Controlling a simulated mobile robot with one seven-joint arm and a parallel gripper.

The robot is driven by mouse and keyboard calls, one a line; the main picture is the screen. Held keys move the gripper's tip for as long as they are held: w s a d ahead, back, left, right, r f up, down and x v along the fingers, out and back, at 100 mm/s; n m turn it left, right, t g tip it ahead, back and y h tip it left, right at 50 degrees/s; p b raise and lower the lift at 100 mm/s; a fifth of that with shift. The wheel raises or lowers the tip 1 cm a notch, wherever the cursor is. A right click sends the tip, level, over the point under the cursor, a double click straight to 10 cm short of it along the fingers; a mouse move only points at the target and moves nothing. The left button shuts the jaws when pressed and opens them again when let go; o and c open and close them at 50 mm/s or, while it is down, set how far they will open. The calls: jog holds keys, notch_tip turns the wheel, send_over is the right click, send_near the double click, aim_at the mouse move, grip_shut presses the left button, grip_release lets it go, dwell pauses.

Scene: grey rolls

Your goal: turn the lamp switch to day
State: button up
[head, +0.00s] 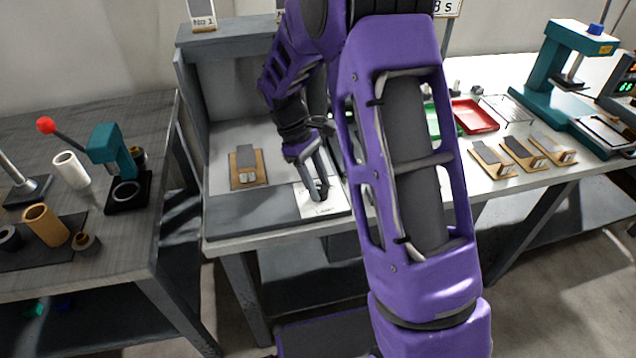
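A white label plate (309,206) lies on the front right of the floor of a grey open-fronted booth (262,212). Its small print is too small to read. My gripper (322,192) points down over this plate, with its fingertips at or just above it. The fingers and wrist cover part of the plate. I cannot make out the lamp switch or its setting; it may be hidden by the fingers. The gap between the fingertips is too small to judge, and so is whether they touch anything.
A brown board with a grey sample (246,166) lies in the booth, left of my gripper. A left table holds a teal press (110,150) and several rolls.

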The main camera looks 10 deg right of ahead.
grip_shut()
jog(key=shift+r+m+p, duration=0.15)
jog(key=shift+m+p, duration=0.25)
jog(key=m+p, duration=0.1)
jog(key=m, duration=0.1)
jog(key=m+y+p, duration=0.1)
jog(key=shift+w+d+m+g+y, duration=0.1)
jog(key=shift+m+g+y, duration=0.2)
jog(key=shift+m+g, duration=0.1)
jog(key=m+y+p, duration=0.1)
jog(key=m, duration=0.2)
jog(key=shift+d+m+p, duration=0.1)
jog(key=shift+m+p, duration=0.2)
jog(key=shift+d+m+y+p, duration=0.1)
jog(key=shift+m+y+p, duration=0.55)
jog(key=shift+m, duration=1.15)
jog(key=shift+y, duration=0.25)
jog(key=o, duration=0.8)
grip_release()
